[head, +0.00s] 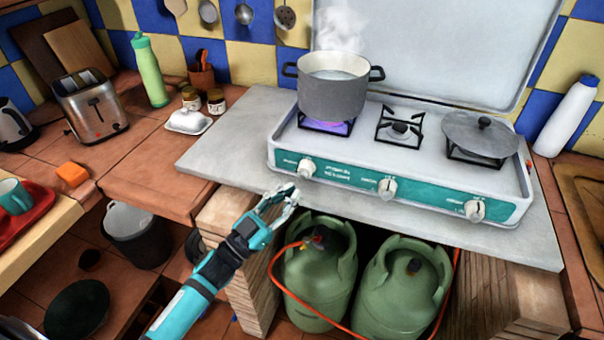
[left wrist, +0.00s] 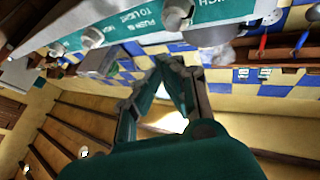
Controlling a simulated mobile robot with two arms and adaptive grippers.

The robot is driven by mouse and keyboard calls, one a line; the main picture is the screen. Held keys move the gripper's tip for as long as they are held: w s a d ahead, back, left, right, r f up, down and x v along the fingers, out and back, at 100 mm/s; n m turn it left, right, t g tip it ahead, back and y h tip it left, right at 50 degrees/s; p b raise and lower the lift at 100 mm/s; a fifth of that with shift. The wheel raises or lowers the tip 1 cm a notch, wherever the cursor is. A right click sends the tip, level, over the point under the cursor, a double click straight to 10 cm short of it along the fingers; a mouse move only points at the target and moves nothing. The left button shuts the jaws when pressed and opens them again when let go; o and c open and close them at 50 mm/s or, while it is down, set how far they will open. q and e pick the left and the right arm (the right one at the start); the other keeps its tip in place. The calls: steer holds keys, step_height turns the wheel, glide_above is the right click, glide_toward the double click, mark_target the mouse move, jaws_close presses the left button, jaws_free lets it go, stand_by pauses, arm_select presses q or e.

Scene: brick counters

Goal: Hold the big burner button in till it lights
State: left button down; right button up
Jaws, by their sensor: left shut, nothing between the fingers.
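The white stove (head: 525,200) has a teal front panel with a left knob (head: 306,168), a middle knob (head: 387,187) and a right knob (head: 475,209). No label readable here tells which serves the big burner. A purple-blue flame (head: 328,127) shows under the steaming grey pot on the left burner. My left gripper (head: 291,190) is shut and empty, just below and left of the left knob, apart from it. In the left wrist view its fingertips (left wrist: 165,62) meet below the teal panel (left wrist: 130,28), which reads "PUSH IN" and "TO LIGHT". My right gripper is out of view.
The pot (head: 332,97) has handles on both sides. The middle burner (head: 399,130) is bare; a grey lid (head: 480,134) covers the right one. Green gas bottles (head: 318,280) with an orange hose stand under the grey slab (head: 225,150). The slab's left part is clear.

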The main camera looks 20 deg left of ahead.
arm_select(q)
steer(key=shift+s, duration=1.15)
steer(key=a+f+n+g+y, duration=0.15)
steer(key=f+y, duration=0.25)
steer(key=f, duration=0.6)
steer(key=a+f+n+g+y, duration=0.1)
steer(key=a+f+n+y, duration=0.2)
steer(key=f, duration=0.7)
steer(key=s+a+f+n+g+y, duration=0.15)
steer(key=s+f, duration=0.25)
steer(key=f, duration=0.5)
steer(key=s+f+g+y, duration=0.2)
steer(key=s+f+g, duration=0.15)
steer(key=f, duration=0.45)
steer(key=s+f+g, duration=0.3)
steer(key=s+f, duration=0.3)
steer(key=s, duration=0.5)
steer(key=s+f+g+y, duration=0.1)
steer(key=s+f+g, duration=0.3)
steer(key=s+f, duration=0.3)
steer(key=s+f+g, duration=0.3)
steer(key=s+f, duration=0.4)
steer(key=s, duration=0.8)
steer(key=shift+s+d+f+g, duration=0.15)
steer(key=shift+s+g, duration=0.1)
steer(key=shift+g, duration=0.1)
